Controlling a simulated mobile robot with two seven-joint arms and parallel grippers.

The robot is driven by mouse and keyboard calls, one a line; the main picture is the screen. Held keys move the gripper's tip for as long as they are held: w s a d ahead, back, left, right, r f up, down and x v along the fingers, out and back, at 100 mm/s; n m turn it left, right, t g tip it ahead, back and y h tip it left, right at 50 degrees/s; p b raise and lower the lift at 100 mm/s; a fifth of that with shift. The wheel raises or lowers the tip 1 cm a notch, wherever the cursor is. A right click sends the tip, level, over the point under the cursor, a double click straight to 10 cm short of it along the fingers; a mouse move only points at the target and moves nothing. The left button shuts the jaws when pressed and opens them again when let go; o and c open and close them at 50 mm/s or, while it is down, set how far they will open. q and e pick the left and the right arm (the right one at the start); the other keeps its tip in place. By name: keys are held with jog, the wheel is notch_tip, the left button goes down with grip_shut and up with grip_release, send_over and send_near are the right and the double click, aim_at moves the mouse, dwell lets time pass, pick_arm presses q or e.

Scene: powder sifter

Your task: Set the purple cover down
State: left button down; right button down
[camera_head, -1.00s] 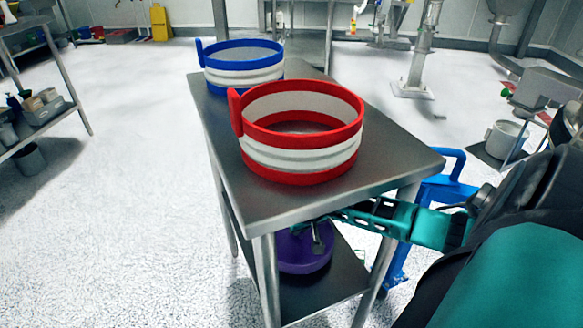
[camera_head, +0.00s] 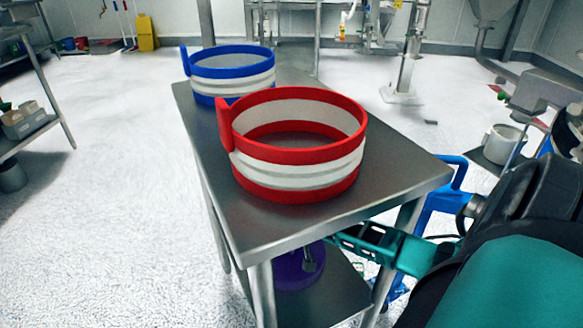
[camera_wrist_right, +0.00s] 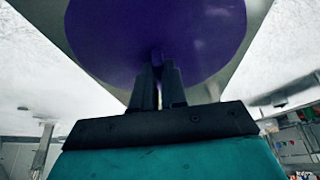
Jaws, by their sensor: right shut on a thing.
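The purple cover (camera_head: 298,272) is under the table top, over the lower shelf, partly hidden by the table's top and front leg. In the right wrist view the purple cover (camera_wrist_right: 160,40) fills the top middle as a round disc. My right gripper (camera_head: 312,254) reaches in under the table top from the right. In the right wrist view its fingers (camera_wrist_right: 158,75) are shut on the cover's middle. I cannot tell whether the cover touches the shelf. My left gripper is not in view.
A red-and-white sieve ring (camera_head: 297,175) and a blue-and-white one (camera_head: 233,80) stand on the steel table (camera_head: 400,172). The lower shelf (camera_head: 335,298) has bare room at its front. A blue frame (camera_head: 440,195) stands right of the table.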

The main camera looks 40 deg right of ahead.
aim_at(295, 257)
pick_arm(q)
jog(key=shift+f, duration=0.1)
pick_arm(e)
jog(key=c, duration=1.2)
grip_release()
